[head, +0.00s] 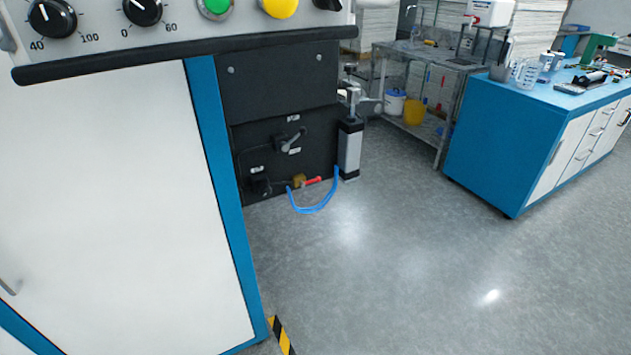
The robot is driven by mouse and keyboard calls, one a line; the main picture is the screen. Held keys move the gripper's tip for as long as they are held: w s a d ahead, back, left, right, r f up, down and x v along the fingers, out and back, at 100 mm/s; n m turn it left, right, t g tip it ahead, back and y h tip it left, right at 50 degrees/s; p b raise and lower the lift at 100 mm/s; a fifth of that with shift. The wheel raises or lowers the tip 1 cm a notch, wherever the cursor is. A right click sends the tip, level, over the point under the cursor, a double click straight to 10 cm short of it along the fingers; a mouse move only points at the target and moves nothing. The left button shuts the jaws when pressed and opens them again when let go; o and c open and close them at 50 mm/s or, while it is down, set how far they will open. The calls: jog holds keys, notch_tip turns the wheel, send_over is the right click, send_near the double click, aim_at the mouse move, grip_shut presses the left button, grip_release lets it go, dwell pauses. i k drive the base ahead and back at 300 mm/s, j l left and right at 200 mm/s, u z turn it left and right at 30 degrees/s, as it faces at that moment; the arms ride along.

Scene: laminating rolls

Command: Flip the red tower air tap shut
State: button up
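The red tap handle (313,180) is small in the head view, low on the black side panel of the machine. It points to the right from a brass valve body (298,181). A blue hose (315,210) loops from the valve to the foot of a grey upright cylinder (350,148), just right of the tap. The tap is too small to tell its exact open or shut position. My gripper is not in view.
A white cabinet with a blue edge post (220,200) fills the left, under a control panel (180,35) with a black rail. A grey lever (290,142) sits above the tap. A blue bench (505,145) and metal rack (440,110) stand right. The floor (410,260) before the tap is clear.

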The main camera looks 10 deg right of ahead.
aim_at(317, 179)
jog(key=i+l+u, duration=0.1)
jog(key=u, duration=0.4)
jog(key=i+l+u, duration=0.1)
jog(key=l+u, duration=0.2)
jog(key=u, duration=0.15)
jog(key=l+u, duration=0.2)
jog(key=u, duration=0.3)
jog(key=l+u, duration=0.15)
jog(key=l, duration=0.45)
jog(key=l+u, duration=0.15)
jog(key=l, duration=0.5)
jog(key=l+u, duration=0.15)
jog(key=l, duration=0.45)
jog(key=k+l+u, duration=0.2)
jog(key=l, duration=0.4)
jog(key=l+u, duration=0.15)
jog(key=l, duration=0.45)
jog(key=k+l, duration=0.1)
jog(key=l, duration=0.3)
jog(key=k+l, duration=0.1)
jog(key=l, duration=0.3)
jog(key=k+l, duration=0.1)
jog(key=l, duration=0.3)
